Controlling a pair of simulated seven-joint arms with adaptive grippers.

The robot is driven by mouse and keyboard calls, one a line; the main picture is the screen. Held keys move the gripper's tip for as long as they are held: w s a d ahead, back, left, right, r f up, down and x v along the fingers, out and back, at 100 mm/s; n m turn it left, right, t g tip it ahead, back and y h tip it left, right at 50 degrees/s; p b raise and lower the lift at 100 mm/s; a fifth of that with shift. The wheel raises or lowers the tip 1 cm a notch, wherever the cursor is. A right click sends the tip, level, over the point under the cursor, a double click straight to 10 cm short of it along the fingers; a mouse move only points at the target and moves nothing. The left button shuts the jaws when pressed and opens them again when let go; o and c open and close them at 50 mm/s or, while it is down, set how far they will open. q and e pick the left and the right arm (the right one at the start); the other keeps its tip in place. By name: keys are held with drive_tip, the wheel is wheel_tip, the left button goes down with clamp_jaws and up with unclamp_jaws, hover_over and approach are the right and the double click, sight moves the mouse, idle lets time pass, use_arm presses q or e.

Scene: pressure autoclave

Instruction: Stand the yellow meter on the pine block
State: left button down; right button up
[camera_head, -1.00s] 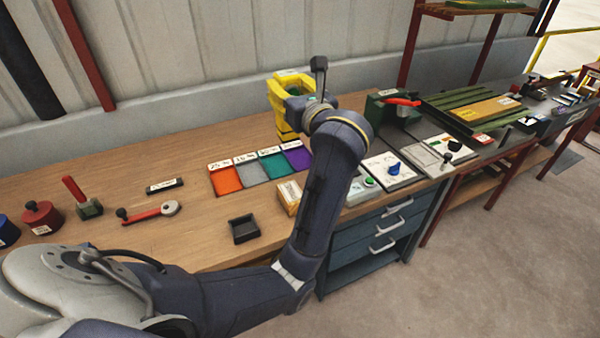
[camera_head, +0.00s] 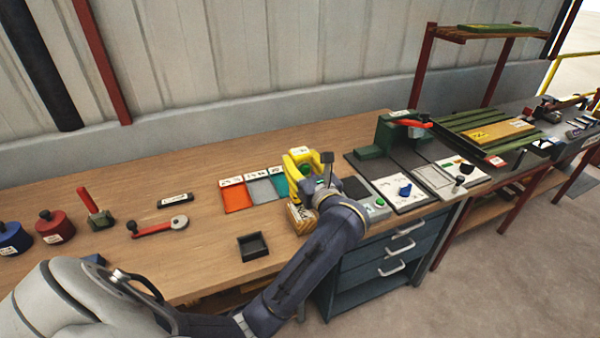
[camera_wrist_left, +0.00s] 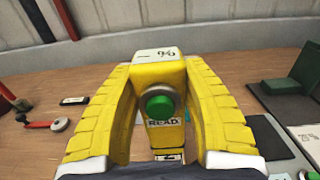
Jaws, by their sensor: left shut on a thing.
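The yellow meter (camera_head: 300,154) has a pale top label. In the left wrist view the meter (camera_wrist_left: 160,75) shows a green button above the word READ. My left gripper (camera_head: 309,165) is shut on it, with a ridged yellow finger on each side, and the meter looks roughly upright. The pine block (camera_head: 297,219) is a small pale wooden block with a label, near the bench's front edge. The meter and gripper are at the block, just above it in the head view. My arm and gripper cover part of both, so I cannot tell whether they touch. My right gripper is out of view.
Coloured panels (camera_head: 236,198) lie behind and left of the block. A black square tray (camera_head: 253,246) is to its left. A box with a green button (camera_head: 377,205) and a white panel with a blue knob (camera_head: 402,192) are to the right. Bare wood lies around the tray.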

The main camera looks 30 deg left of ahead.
use_arm(q)
drive_tip(key=shift+f, duration=1.85)
drive_tip(key=c, duration=0.8)
unclamp_jaws()
